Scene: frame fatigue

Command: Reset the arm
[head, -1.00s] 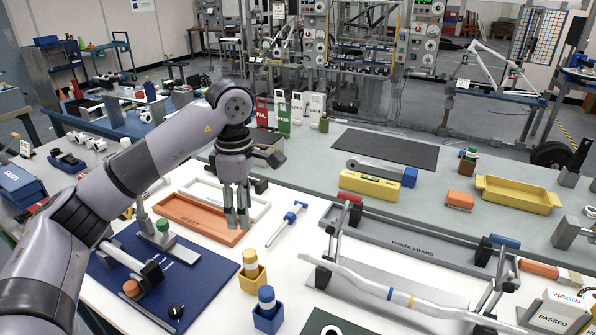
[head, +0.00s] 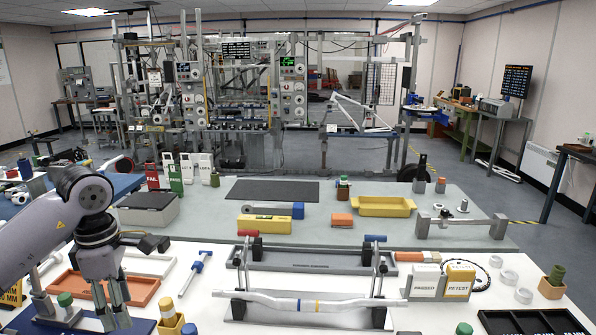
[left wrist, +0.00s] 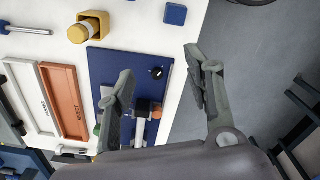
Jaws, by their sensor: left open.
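My left arm comes in from the left in the head view. Its gripper (head: 113,318) hangs fingers down near the orange tray (head: 148,292) and the blue mat (head: 28,322). In the left wrist view the two fingers of my left gripper (left wrist: 157,76) are spread apart with nothing between them. My right gripper is in neither view.
A bent silver handlebar (head: 340,305) rests on a fixture at the front middle. A yellow tray (head: 384,207), a yellow level (head: 265,210) and a dark mat (head: 272,191) lie farther back. Labelled bins (head: 440,287) stand at right.

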